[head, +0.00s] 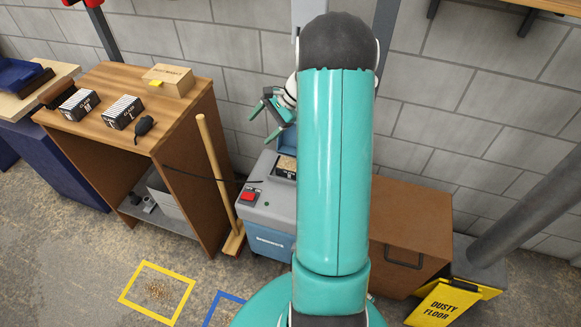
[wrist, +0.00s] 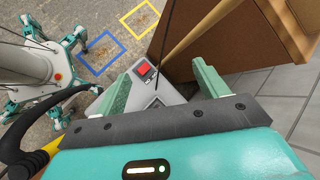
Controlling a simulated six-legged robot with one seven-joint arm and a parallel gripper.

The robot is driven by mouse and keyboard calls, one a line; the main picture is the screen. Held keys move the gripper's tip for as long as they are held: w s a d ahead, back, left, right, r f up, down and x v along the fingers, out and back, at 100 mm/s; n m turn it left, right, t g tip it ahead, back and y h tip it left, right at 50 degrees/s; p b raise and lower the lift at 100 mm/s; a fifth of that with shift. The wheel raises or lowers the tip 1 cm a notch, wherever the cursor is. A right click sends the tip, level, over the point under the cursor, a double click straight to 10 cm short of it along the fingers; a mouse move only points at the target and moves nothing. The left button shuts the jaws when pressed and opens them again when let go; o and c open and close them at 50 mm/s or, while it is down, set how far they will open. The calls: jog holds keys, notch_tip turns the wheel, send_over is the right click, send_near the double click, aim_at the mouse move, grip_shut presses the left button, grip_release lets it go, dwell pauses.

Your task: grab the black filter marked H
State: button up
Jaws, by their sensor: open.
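Two black filters with white pleated tops sit side by side on the wooden bench at the left in the head view: a left one (head: 78,105) and a right one (head: 122,113). Each has white print on its front, but the letters are too small for me to tell which is marked H. My gripper (head: 260,128) is open and empty, to the right of the bench and above the grey machine. In the wrist view, its two green fingers (wrist: 160,70) are spread over the machine. Neither filter shows in the wrist view.
The wooden bench (head: 150,90) also holds a cardboard box (head: 169,80) and a small black tool (head: 144,126). The grey machine (head: 268,212) has a red switch and a dusty insert (head: 286,168). A broom (head: 215,175) leans between bench and machine. A brown cabinet (head: 410,225) stands right.

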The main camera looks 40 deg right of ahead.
jog(key=s+d+f+m+t, duration=0.2)
jog(key=d+f+m, duration=0.1)
jog(key=d+f, duration=0.35)
jog(key=s+d+f+m+t, duration=0.2)
jog(key=d+f+m, duration=0.2)
jog(key=d+f, duration=0.3)
jog(key=m+t, duration=0.3)
jog(key=m, duration=0.2)
send_near(294, 165)
jog(key=s, duration=0.2)
jog(key=s+d, duration=0.1)
jog(key=shift+s+d+r+h, duration=0.1)
jog(key=shift+s+r+h, duration=0.05)
jog(key=shift+r+h, duration=0.2)
jog(key=shift+f+m+t, duration=0.25)
jog(key=shift+m+t, duration=0.05)
jog(key=x, duration=0.8)
jog(key=shift+a+x, duration=0.25)
jog(key=shift+x, duration=2.4)
jog(key=shift+r, duration=0.2)
jog(key=c, duration=0.8)
